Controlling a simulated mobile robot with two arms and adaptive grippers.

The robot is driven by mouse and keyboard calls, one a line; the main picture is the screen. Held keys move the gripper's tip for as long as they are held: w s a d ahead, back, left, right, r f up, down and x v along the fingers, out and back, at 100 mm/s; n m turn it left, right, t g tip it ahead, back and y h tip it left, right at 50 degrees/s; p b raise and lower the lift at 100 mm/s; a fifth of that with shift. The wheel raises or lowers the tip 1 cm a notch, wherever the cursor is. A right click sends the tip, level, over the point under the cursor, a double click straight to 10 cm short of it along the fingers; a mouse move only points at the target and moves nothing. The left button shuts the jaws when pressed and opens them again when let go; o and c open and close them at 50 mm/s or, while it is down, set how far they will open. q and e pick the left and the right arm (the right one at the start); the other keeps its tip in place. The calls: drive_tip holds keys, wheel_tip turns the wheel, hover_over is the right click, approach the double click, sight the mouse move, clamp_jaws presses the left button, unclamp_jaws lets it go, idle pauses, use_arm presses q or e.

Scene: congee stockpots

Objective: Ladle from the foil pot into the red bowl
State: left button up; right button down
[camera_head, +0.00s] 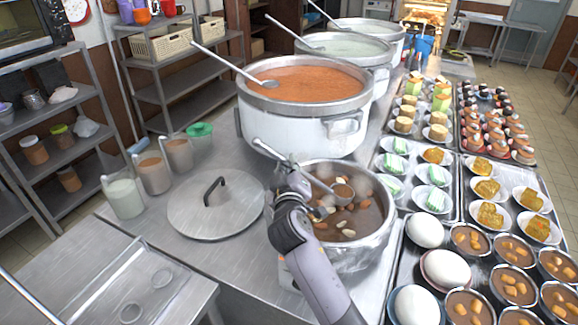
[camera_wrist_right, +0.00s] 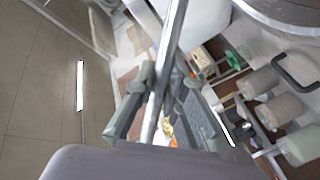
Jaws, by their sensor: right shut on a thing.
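The foil pot (camera_head: 384,247) stands in the lower middle of the head view, a shiny wrapped pot of brown stew with pale and orange chunks. My right gripper (camera_head: 297,182) is over its left rim, shut on the metal ladle handle (camera_head: 268,150). The ladle's bowl (camera_head: 343,191) is over the pot's stew and appears to hold brown stew. In the right wrist view, the handle (camera_wrist_right: 165,70) runs between the fingers of my right gripper (camera_wrist_right: 160,105). The red bowl (camera_head: 426,282) shows as a reddish rim around a white rounded mound, right of the pot. My left gripper is out of view.
A large white pot of orange congee (camera_head: 305,125) stands just behind. A lid (camera_head: 215,203) lies left of the foil pot, near several jars (camera_head: 153,173). Trays of filled cups and small plates (camera_head: 490,187) crowd the right side. Other mounded bowls flank the red one.

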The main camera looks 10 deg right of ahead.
drive_tip(key=shift+r+p, duration=3.9)
drive_tip(key=shift+r, duration=1.1)
drive_tip(key=shift+f, duration=0.1)
drive_tip(key=shift+n+b, duration=0.4)
drive_tip(key=shift+n, duration=0.1)
drive_tip(key=shift+n+t, duration=0.4)
drive_tip(key=shift+n, duration=0.1)
